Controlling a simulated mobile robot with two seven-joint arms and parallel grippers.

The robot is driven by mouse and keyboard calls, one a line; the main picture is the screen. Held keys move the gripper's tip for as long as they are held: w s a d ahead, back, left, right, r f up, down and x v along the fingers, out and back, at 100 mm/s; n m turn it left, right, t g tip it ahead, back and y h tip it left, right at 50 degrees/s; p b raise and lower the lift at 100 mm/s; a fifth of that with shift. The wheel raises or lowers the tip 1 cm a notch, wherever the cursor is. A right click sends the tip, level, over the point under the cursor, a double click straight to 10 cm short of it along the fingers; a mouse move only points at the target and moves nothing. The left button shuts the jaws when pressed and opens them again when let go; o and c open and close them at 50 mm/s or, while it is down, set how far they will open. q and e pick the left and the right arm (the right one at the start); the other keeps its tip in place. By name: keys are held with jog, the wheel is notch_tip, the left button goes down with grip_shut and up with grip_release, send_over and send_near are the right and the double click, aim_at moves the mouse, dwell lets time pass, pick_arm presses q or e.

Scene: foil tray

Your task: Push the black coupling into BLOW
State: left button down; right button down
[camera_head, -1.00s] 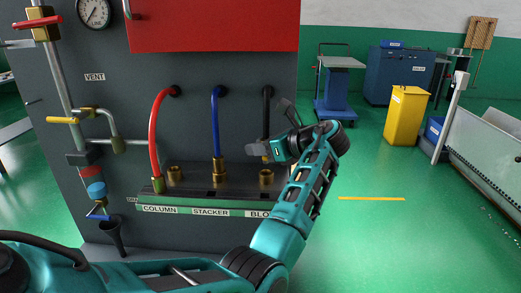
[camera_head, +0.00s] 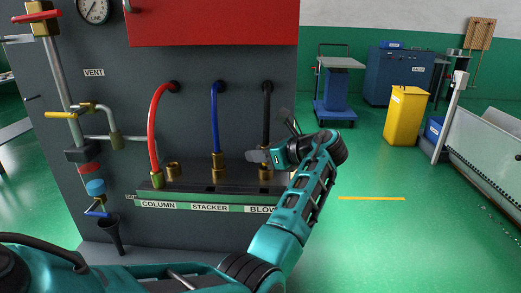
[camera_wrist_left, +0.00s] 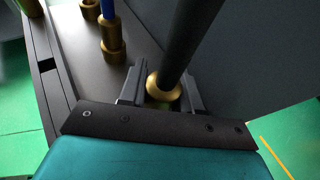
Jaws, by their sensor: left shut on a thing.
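The black hose (camera_head: 266,115) comes out of the dark panel and runs down to its brass coupling (camera_wrist_left: 159,84). My left gripper (camera_head: 262,155) is shut on this coupling, with a jaw on either side in the left wrist view (camera_wrist_left: 160,88). The coupling is over the brass BLOW socket (camera_head: 266,173), whose upper end is close under the jaws. The jaws hide the joint, so I cannot tell whether coupling and socket touch. The BLOW label (camera_head: 261,209) is partly covered by my left arm. My right gripper is out of view.
The blue hose (camera_head: 216,115) stands in the STACKER socket (camera_head: 218,175), left of the gripper. The red hose (camera_head: 155,130) ends at the ledge beside an empty brass socket (camera_head: 173,170). Valves and pipes are at far left. Open floor lies right of the panel.

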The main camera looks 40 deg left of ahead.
aim_at(260, 166)
pick_arm(q)
jog(key=shift+s+f+p, duration=0.15)
jog(key=shift+f+p, duration=0.1)
jog(key=shift+f, duration=0.75)
jog(key=shift+s+f+p, duration=0.1)
jog(key=shift+f+p, duration=0.1)
jog(key=shift+f, duration=0.8)
jog(key=c, duration=0.7)
grip_release()
jog(key=shift+w+f, duration=0.1)
jog(key=w+r+v, duration=0.1)
jog(key=v, duration=1.2)
jog(key=shift+s+r+p, duration=0.2)
jog(key=shift+s+p, duration=0.05)
jog(key=shift+p, duration=0.2)
